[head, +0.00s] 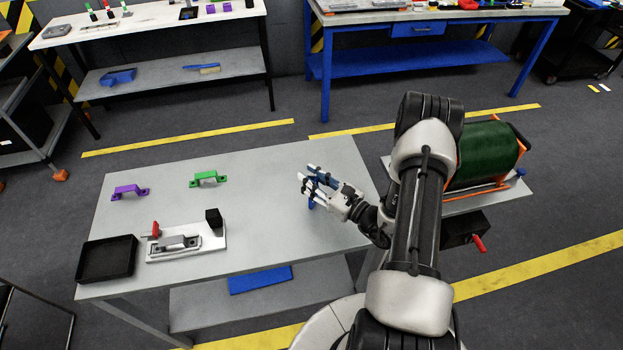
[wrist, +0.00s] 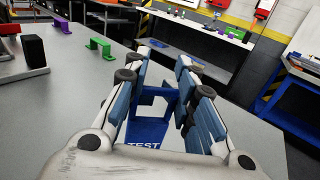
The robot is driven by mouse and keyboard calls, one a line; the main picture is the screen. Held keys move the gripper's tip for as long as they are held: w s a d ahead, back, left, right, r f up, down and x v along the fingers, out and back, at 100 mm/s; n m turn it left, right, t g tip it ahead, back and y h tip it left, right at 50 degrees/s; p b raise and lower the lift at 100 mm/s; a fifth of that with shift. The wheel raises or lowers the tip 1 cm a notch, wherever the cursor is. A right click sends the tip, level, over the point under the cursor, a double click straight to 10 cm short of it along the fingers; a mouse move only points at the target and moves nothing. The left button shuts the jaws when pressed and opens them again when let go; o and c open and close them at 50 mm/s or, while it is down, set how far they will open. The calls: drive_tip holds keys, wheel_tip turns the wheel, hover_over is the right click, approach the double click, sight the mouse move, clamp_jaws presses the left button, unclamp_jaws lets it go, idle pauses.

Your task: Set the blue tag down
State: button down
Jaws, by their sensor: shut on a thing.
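The blue tag (wrist: 150,131), marked "TEST", shows between the fingers in the wrist view, with an opening in its upper part. My gripper (wrist: 165,85) is shut on it. In the head view my gripper (head: 313,186) is over the right part of the grey table (head: 262,228). Only a small blue bit of the tag (head: 311,204) shows there below the fingers. I cannot tell whether the tag touches the table top.
A green bracket (head: 208,177) and a purple bracket (head: 130,191) stand at the table's back left. A clamp fixture (head: 186,244) and a black tray (head: 106,260) lie at the front left. The table's middle is clear. A green drum (head: 487,153) is at right.

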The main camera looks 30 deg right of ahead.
drive_tip(key=shift+f, duration=0.2)
drive_tip(key=c, duration=1.1)
unclamp_jaws()
drive_tip(key=shift+r, duration=0.1)
